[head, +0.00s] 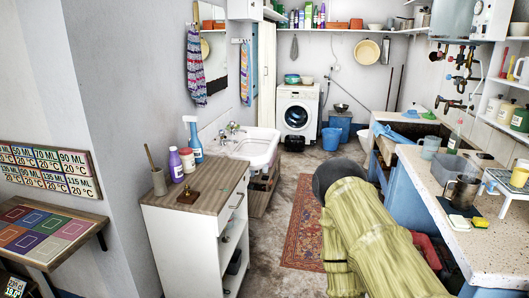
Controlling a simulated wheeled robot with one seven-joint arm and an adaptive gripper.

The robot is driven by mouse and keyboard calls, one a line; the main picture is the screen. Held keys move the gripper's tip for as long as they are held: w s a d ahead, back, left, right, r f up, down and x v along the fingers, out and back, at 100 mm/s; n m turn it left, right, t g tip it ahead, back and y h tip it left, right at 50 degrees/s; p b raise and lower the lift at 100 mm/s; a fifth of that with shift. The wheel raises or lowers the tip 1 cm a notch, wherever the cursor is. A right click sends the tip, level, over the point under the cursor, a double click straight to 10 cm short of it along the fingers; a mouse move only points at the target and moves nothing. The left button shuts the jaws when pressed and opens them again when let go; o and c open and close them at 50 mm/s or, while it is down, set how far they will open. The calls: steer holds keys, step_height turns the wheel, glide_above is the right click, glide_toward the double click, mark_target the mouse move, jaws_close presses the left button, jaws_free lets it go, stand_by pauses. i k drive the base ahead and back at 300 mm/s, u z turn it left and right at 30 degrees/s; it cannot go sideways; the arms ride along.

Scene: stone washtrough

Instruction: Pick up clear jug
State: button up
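A see-through jug or pitcher (463,191) with a dark tint stands upright on the speckled counter (485,245) at the right. Another cloudy, see-through vessel (430,148) stands farther back on the same counter. I cannot tell for sure which one is the clear jug. A large yellow-green form with a dark round end, probably my own arm, fills the lower middle, left of the counter. My gripper cannot be made out in the head view, and nothing is seen touching either vessel.
A wood-topped cabinet (196,191) stands left, beyond a red rug (303,225).

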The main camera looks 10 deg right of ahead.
mark_target(431, 144)
steer(key=z, duration=0.05)
steer(key=i, duration=1.75)
steer(key=z, duration=1.15)
steer(key=i, duration=1.25)
steer(key=z, duration=0.7)
